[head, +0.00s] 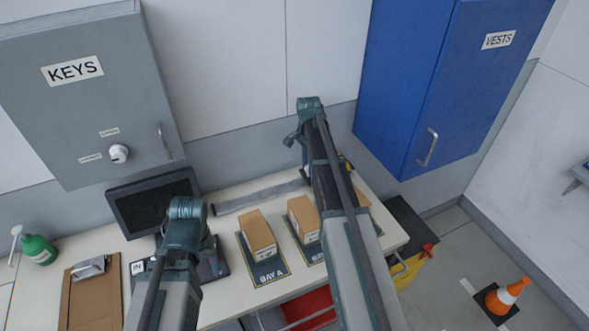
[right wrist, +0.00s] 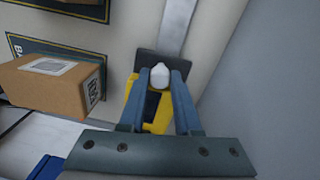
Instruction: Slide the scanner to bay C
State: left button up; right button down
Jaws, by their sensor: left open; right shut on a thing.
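The yellow and dark scanner (right wrist: 152,113) sits at the end of the grey rail (right wrist: 176,28) that shows in the right wrist view. My right gripper (right wrist: 164,82) is shut on the scanner's white knob (right wrist: 160,73). In the head view the rail (head: 260,195) runs along the back of the table, and only a bit of yellow (head: 345,163) shows past my right arm, near its right end. A box (right wrist: 52,82) on a dark bay mat stands beside the scanner. Bay A's mat (head: 267,277) is readable; bay C's label is hidden. My left arm shows, but its fingers do not.
Boxes stand on the mats at bay A (head: 257,232) and the middle bay (head: 303,217). A monitor (head: 152,203), a clipboard (head: 92,298) and a green bottle (head: 38,248) are on the left. A blue VESTS cabinet (head: 440,85) hangs at right; a cone (head: 505,297) stands on the floor.

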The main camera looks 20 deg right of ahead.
jog(key=shift+d, duration=0.5)
pick_arm(q)
jog(key=shift+a, duration=0.1)
pick_arm(e)
jog(key=shift+d, duration=0.1)
jog(key=c, duration=0.6)
grip_release()
pick_arm(q)
notch_tip(320, 180, up, 14)
jog(key=p, duration=1.3)
jog(key=shift+p, duration=0.4)
pick_arm(e)
notch_tip(320, 180, up, 14)
jog(key=shift+w, duration=0.35)
pick_arm(q)
jog(key=shift+s+f, duration=0.1)
jog(key=shift+f, duration=0.1)
pick_arm(e)
jog(key=shift+f, duration=0.2)
